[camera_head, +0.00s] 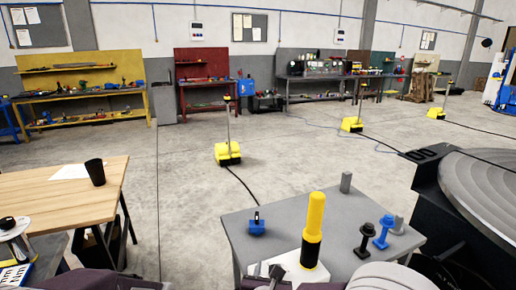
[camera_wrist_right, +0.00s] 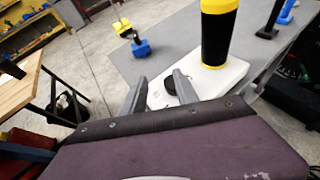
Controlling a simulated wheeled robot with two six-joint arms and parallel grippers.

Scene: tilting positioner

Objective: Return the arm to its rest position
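My right gripper (camera_wrist_right: 160,78) shows in the right wrist view with its two grey fingers apart and nothing clearly held between them. A white plate (camera_wrist_right: 225,80) with a black round knob (camera_wrist_right: 170,86) lies just beyond the fingertips, the knob close to the right finger. In the head view my right gripper (camera_head: 266,270) is small and partly cut off at the bottom edge, by the grey table. My left gripper cannot be made out in either view.
A yellow-and-black cylinder (camera_head: 313,230) stands upright on the plate. The grey table (camera_head: 285,215) also carries a blue block (camera_head: 256,227) and bolt-like parts (camera_head: 383,232). The large round positioner (camera_head: 485,185) is at right, a wooden table (camera_head: 50,195) at left.

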